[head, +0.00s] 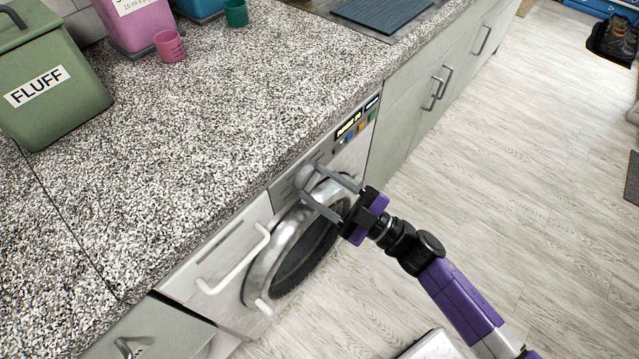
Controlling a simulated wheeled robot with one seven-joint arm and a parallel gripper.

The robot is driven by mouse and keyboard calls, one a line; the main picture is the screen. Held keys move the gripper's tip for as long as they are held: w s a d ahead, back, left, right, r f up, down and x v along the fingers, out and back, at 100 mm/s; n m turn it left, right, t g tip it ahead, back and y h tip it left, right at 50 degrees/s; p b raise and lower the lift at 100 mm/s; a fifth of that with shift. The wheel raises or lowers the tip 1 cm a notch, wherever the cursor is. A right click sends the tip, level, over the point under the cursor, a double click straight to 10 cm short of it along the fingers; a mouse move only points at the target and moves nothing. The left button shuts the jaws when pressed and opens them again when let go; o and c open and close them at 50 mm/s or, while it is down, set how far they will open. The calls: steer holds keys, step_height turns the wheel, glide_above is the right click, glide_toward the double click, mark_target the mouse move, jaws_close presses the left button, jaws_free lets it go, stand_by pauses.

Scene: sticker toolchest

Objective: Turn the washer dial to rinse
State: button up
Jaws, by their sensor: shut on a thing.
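The washer (240,262) is a white front-loader set under the speckled counter, with a round silver-rimmed door (262,277) that looks closed. Its dial (304,176) is a pale round knob on the front panel, above the door. My gripper (307,184) reaches in from the right, and its two grey fingers are shut on the dial, one on each side. The marks around the dial are too small to read, so I cannot tell its setting. A small lit display (349,124) and coloured buttons (350,137) sit to the right of the dial.
The counter (200,130) overhangs just above the panel. A green FLUFF bin (60,110), a pink cup (169,46) and a green cup (236,13) stand on it. A white handle (232,270) juts out left of the door.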

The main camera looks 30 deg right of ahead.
steer(key=shift+f, duration=0.1)
steer(key=o, duration=1.3)
steer(key=shift+v, duration=3.9)
steer(key=s+a+r+m+g+h+p, duration=0.1)
steer(key=s+r+m+h+p, duration=0.2)
steer(key=s, duration=0.4)
steer(key=s+a+r+m+g+h+p, duration=0.1)
steer(key=s+r+m+h+p, duration=0.3)
steer(key=s+r, duration=0.3)
steer(key=s+a+r+m+g+h+p, duration=0.2)
steer(key=s+r+m+h+p, duration=0.1)
steer(key=s+r+m, duration=0.2)
steer(key=shift+s+r+h, duration=0.2)
steer(key=shift+s+r, duration=0.05)
steer(key=shift+s, duration=0.4)
steer(key=shift+s+r+h, duration=0.2)
steer(key=shift+s+r, duration=0.05)
steer(key=shift+s, duration=0.45)
